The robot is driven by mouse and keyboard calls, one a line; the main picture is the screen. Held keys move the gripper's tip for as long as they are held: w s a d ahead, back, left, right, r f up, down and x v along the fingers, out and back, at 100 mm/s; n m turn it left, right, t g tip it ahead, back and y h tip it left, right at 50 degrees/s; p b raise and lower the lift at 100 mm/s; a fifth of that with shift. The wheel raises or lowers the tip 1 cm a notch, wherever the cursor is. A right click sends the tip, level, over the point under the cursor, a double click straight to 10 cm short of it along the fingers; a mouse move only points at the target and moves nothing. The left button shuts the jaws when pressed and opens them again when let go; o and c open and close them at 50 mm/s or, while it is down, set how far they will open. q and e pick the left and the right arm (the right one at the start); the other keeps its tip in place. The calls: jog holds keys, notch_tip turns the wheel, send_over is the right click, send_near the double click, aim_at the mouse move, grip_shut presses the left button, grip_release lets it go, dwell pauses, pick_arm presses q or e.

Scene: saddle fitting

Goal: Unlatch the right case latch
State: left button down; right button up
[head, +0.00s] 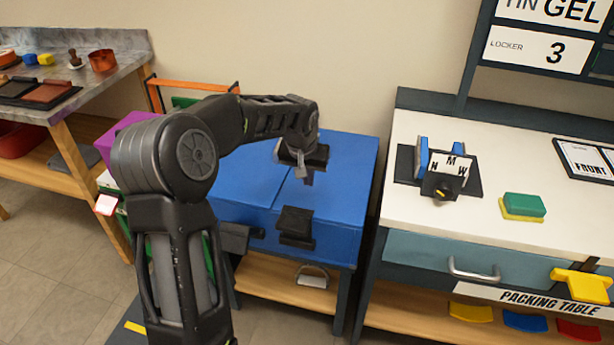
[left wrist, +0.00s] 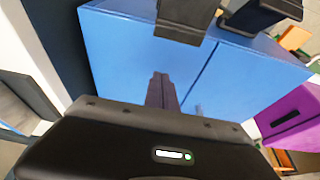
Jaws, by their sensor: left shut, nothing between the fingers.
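The blue case (head: 345,180) stands on a low wooden stand, its lid seam running across the top. The right case latch (head: 295,222) is a dark block at the case's front edge; I cannot tell whether it is fastened. It also shows at the top of the left wrist view (left wrist: 184,18). The left case latch (head: 236,238) is partly hidden by my arm. My left gripper (head: 308,178) is shut and empty above the case top, behind the right latch and apart from it. Its closed fingers show in the left wrist view (left wrist: 162,90). My right gripper is not in view.
A purple box (head: 122,135) stands left of the case, behind my left arm. The white packing table (head: 470,225) is close on the right, holding a dark fixture with blue uprights (head: 440,168) and a green-yellow sponge (head: 522,206). A workbench (head: 90,85) is at the far left.

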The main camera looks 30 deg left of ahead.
aim_at(307, 206)
pick_arm(q)
jog(key=x, duration=0.7)
jog(key=shift+f, duration=0.1)
jog(key=shift+s+d, duration=0.35)
jog(key=shift+s, duration=0.6)
jog(key=shift+s+d, duration=0.3)
jog(key=shift+s, duration=0.65)
